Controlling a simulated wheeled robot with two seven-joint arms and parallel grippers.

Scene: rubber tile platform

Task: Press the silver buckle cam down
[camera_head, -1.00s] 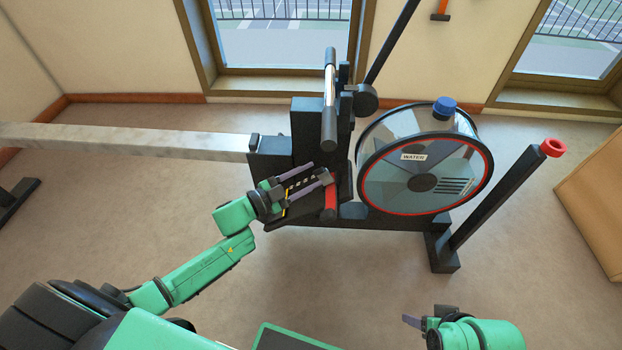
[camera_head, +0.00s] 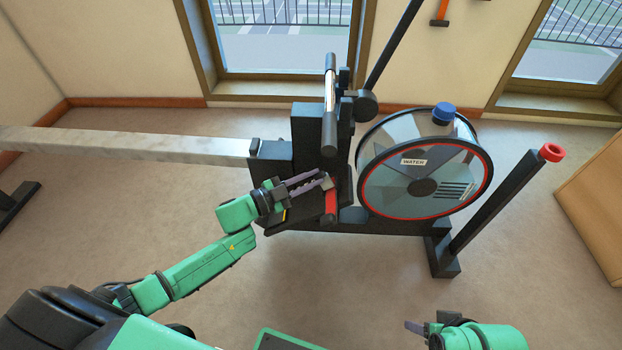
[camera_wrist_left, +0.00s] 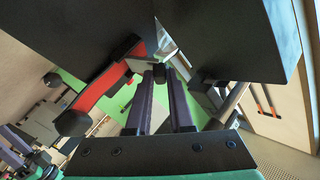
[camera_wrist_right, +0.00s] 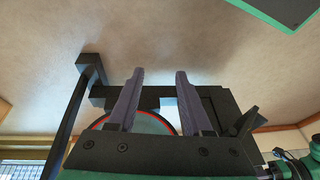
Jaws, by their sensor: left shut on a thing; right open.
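The silver buckle cam (camera_head: 326,183) is a small grey piece at the upper end of a red strap (camera_head: 331,203), low on the rowing machine's black frame. My left gripper (camera_head: 321,178) reaches it from the left, its purple fingers drawn together and shut on it, largely covering it. In the left wrist view the red strap (camera_wrist_left: 98,90) runs up beside the fingers, with a pale grey piece (camera_wrist_left: 143,64) close to their tips. My right gripper (camera_head: 414,327) is at the bottom right, away from the machine; the right wrist view shows its fingers (camera_wrist_right: 158,77) apart and empty.
The water tank (camera_head: 425,175) with a blue cap stands right of the strap. A handle bar (camera_head: 329,105) rises above it, and a pale rail (camera_head: 120,142) extends left. A black post (camera_head: 497,210) with a red top stands at right.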

